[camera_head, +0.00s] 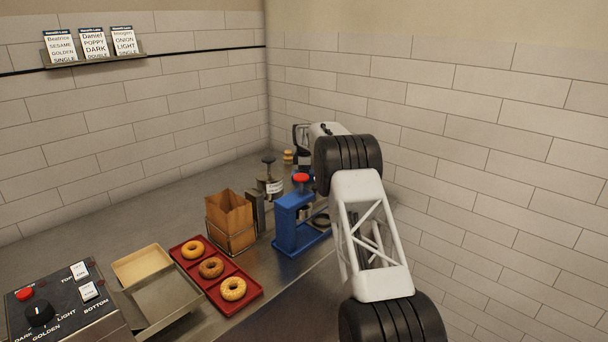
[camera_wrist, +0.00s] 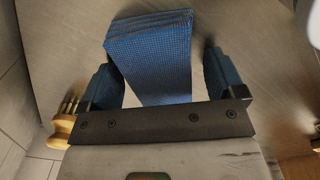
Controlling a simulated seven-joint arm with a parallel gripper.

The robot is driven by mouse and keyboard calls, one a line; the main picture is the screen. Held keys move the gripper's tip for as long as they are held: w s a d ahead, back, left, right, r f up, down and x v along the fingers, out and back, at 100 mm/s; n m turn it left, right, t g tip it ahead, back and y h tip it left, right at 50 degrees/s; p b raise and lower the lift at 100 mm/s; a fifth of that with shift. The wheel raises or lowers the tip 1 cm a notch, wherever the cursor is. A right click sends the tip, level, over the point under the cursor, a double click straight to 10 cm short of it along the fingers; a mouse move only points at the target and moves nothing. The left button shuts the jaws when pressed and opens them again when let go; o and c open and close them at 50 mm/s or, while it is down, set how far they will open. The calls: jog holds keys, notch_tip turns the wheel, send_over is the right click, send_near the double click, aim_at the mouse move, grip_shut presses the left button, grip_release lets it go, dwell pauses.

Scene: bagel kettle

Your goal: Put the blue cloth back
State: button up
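The blue cloth (camera_wrist: 152,62) is in the wrist view, a folded woven piece with stacked layers at its far end. It lies ahead of and between the two fingers of my gripper (camera_wrist: 165,80). The fingers are wide apart, with a visible gap between the cloth and the right finger. The near end of the cloth is hidden behind the gripper's dark crossbar. I cannot tell whether the cloth touches the left finger. In the head view my arm hides the gripper, and I cannot make out the cloth there.
A blue press (camera_head: 291,225) stands near my arm, with a paper bag (camera_head: 231,218) in a wire holder left of it. A red tray (camera_head: 213,279) holds bagels. A control box (camera_head: 62,305) is front left. A tan ribbed object (camera_wrist: 63,130) sits beside the left finger.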

jog(key=shift+r, duration=0.1)
notch_tip(320, 180, up, 12)
dwell(0.9)
jog(key=shift+r, duration=0.15)
dwell(0.6)
